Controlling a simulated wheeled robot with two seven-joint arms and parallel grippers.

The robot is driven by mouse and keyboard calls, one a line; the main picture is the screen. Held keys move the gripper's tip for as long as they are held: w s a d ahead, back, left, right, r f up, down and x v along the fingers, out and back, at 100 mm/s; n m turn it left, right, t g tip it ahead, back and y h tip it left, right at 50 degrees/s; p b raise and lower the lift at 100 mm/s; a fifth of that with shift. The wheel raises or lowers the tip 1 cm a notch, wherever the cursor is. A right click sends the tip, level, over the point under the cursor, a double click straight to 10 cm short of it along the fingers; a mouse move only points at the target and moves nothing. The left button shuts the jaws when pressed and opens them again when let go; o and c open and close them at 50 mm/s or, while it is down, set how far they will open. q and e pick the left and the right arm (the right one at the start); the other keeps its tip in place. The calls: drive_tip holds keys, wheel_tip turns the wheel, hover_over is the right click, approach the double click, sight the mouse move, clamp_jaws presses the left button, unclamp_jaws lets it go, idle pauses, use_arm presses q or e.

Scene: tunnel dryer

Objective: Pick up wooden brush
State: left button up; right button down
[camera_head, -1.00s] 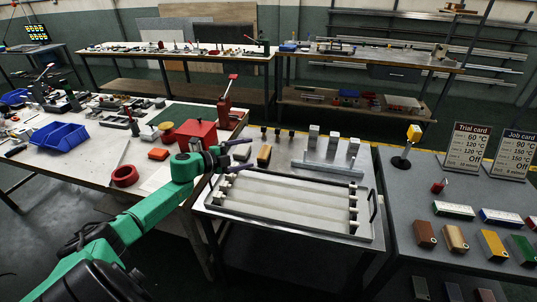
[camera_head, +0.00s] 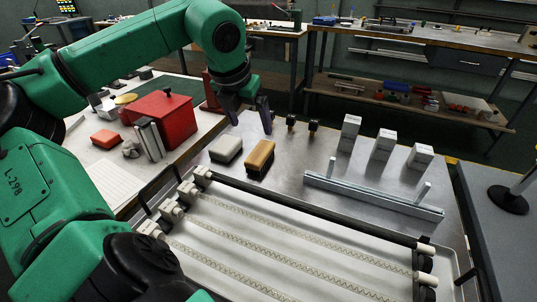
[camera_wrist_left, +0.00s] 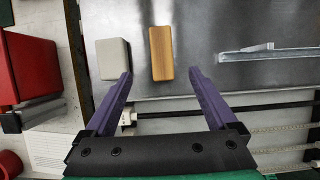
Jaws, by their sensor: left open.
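The wooden brush (camera_head: 261,158), a tan block with a darker lower part, lies on the grey metal table beside a pale grey-white block (camera_head: 226,148). My left gripper (camera_head: 250,116), with purple fingers, is open and pointing down just behind the brush in the head view. In the left wrist view, the brush (camera_wrist_left: 161,52) lies just ahead of the gap between the open fingertips (camera_wrist_left: 160,73). The pale block (camera_wrist_left: 113,59) is at its left, near the left fingertip. Nothing is between the fingers. My right gripper is out of view.
A white tray (camera_head: 250,250) with dark rods and white end blocks sits in front of the brush. A pale rail (camera_head: 373,195) and several upright pale blocks stand to the right. A red box (camera_head: 162,118) stands on the left table.

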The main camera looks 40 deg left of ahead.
sight(260, 151)
use_arm(q)
drive_tip(key=x, duration=1.3)
drive_tip(key=shift+s+d+f, duration=0.1)
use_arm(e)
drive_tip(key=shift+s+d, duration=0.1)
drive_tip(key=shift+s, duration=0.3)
use_arm(q)
drive_tip(key=shift+f, duration=0.2)
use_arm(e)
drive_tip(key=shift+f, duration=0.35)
